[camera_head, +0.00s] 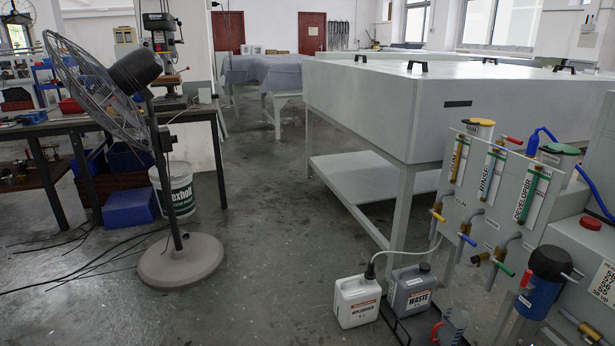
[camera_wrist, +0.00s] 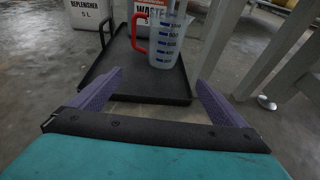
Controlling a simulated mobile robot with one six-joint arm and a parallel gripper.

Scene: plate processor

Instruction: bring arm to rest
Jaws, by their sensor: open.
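My gripper (camera_wrist: 159,77) shows in the wrist view with its two purple fingers spread wide and nothing between them. It points over the front edge of a black tray (camera_wrist: 112,62). A clear measuring jug with blue marks and a red handle (camera_wrist: 168,46) stands upright on the tray, beyond the fingertips and apart from them. In the head view the jug (camera_head: 455,328) shows low at the right, partly cut by the frame. My arm and gripper do not show in the head view.
A white replenisher can (camera_head: 357,303) with a tube and a grey waste can (camera_head: 410,292) stand near the jug. The processor's valve panel (camera_head: 490,190) rises at right, by a big grey table (camera_head: 400,105). A fan (camera_head: 180,268) stands left. Middle floor is clear; cables lie left.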

